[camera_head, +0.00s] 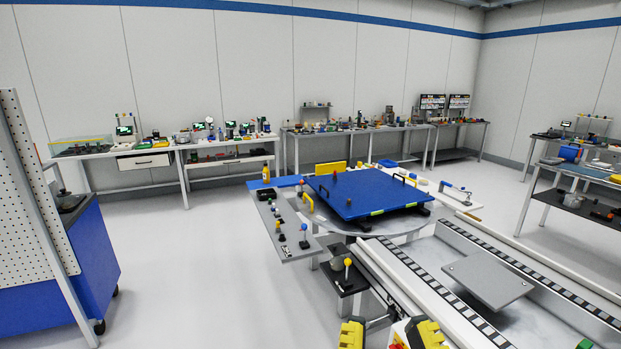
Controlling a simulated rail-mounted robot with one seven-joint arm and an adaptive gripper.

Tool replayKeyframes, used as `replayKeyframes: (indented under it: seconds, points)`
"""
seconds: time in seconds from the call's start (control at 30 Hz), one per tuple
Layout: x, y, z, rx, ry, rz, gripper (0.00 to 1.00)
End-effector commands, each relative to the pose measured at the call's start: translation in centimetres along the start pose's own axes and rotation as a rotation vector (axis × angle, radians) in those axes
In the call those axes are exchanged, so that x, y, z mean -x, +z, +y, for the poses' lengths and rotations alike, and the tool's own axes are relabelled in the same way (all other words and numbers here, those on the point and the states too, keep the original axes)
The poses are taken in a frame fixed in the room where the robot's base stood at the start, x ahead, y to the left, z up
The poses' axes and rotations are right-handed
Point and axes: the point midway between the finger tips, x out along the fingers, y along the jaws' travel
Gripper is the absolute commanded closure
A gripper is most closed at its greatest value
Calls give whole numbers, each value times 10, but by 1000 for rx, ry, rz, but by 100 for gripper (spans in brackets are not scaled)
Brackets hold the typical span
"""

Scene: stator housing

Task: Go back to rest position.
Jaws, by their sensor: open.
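My gripper (391,328) shows at the bottom edge of the head view, cut off by the frame. Two yellow and black finger-like parts stand well apart, with a gap between them, and it looks open. No held object is visible between them. The rest of my arm is out of view or cannot be made out. Beyond the gripper, a round grey table (405,224) carries a blue square plate (362,190) with black handles. The gripper appears clear of this table.
A rail (575,290) with a grey plate (488,280) runs at the right. A grey panel with knobs (290,238) borders the round table. Workbenches (150,150) line the back wall. A blue cabinet with pegboard (95,255) stands left. Open floor (190,270) lies between.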

Motion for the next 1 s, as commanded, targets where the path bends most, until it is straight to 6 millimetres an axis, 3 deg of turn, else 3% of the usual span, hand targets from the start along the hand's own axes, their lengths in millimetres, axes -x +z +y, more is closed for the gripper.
replayKeyframes:
  seconds: [0.03, 0.5, 0.6, 0.73, 1.0]
  points:
    - [-15, -38, 0, -1, 0, -1, 61]
    - [-90, -232, 0, -7, 0, -4, 61]
    - [-102, -264, 0, -8, 0, -5, 61]
    - [-111, -286, 0, -9, 0, -5, 61]
    - [-110, -284, 0, -9, 0, -5, 61]
